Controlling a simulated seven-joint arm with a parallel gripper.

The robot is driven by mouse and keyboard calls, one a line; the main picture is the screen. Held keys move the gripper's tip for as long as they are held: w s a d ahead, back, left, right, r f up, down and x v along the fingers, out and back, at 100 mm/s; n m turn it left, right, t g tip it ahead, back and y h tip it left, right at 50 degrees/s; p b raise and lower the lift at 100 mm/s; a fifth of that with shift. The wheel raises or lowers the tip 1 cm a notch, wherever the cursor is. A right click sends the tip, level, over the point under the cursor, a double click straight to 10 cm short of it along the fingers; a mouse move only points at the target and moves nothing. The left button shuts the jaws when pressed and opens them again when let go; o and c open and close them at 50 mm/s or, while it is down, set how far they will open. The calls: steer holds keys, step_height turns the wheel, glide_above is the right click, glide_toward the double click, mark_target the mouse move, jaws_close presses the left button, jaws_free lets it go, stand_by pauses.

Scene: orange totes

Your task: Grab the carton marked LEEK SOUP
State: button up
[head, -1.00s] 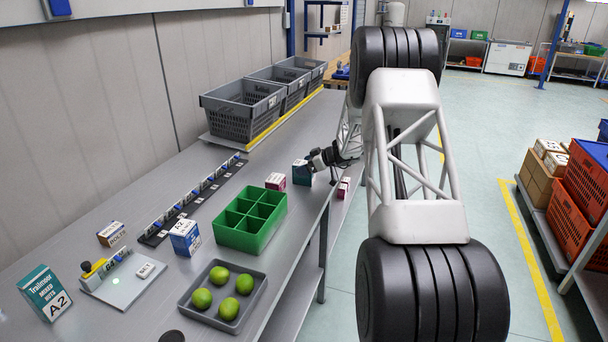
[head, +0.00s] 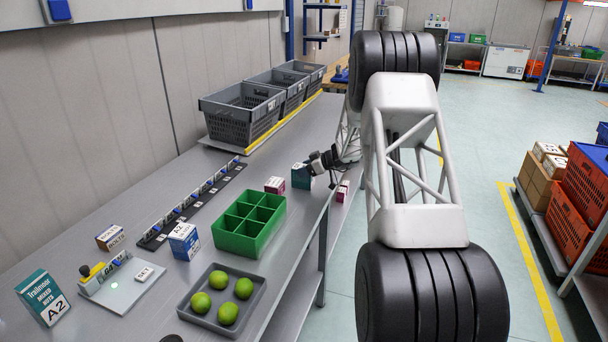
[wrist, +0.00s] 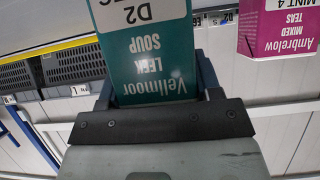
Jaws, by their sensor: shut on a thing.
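The teal and white LEEK SOUP carton (wrist: 150,60) fills the middle of the wrist view, its lettering upside down there, with "Vellmoor" and "D2" also readable. My gripper (wrist: 155,95) has one finger on each side of the carton and is shut on it. In the head view the carton (head: 301,176) is upright at the bench's right edge, and my gripper (head: 316,165) meets it from the right. I cannot tell whether its base touches the bench.
A magenta Ambrelow tea box (wrist: 278,28) is close by on the right of the wrist view. A pink and white box (head: 274,185) and a green divided tray (head: 249,221) are left of the carton. Grey baskets (head: 240,110) stand behind.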

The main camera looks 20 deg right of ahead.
steer(key=shift+r, duration=0.2)
steer(key=shift+r, duration=1.5)
steer(key=s+a, duration=0.2)
steer(key=s, duration=0.5)
steer(key=s+a+r, duration=0.1)
steer(key=s+a, duration=0.1)
steer(key=s, duration=0.6)
steer(key=shift+s+a+r, duration=0.15)
steer(key=shift+a+r, duration=0.15)
steer(key=shift+a, duration=0.1)
